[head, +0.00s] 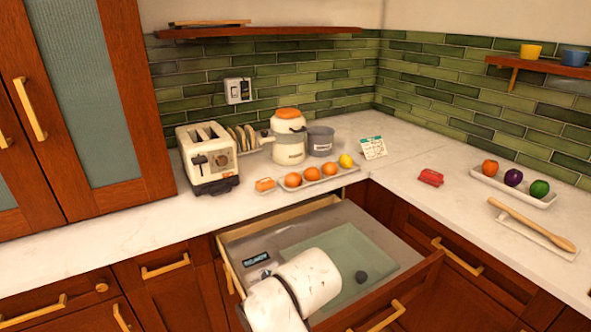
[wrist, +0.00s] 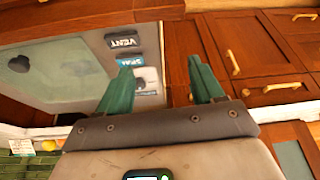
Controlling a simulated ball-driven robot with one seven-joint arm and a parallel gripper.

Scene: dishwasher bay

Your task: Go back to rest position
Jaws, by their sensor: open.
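My gripper (wrist: 164,74) shows in the wrist view with its two green fingers spread apart and nothing between them. In the head view my white arm reaches over the front left of the pulled-out dishwasher drawer (head: 262,232), and the fingers cannot be made out there.
Wooden cabinet fronts with brass handles (head: 165,266) flank the drawer. The counter (head: 410,190) holds a toaster (head: 208,157), a white jar with an orange lid (head: 288,140), a tray of orange and yellow items, a red item (head: 431,177), a produce tray and a wooden spoon (head: 530,222).

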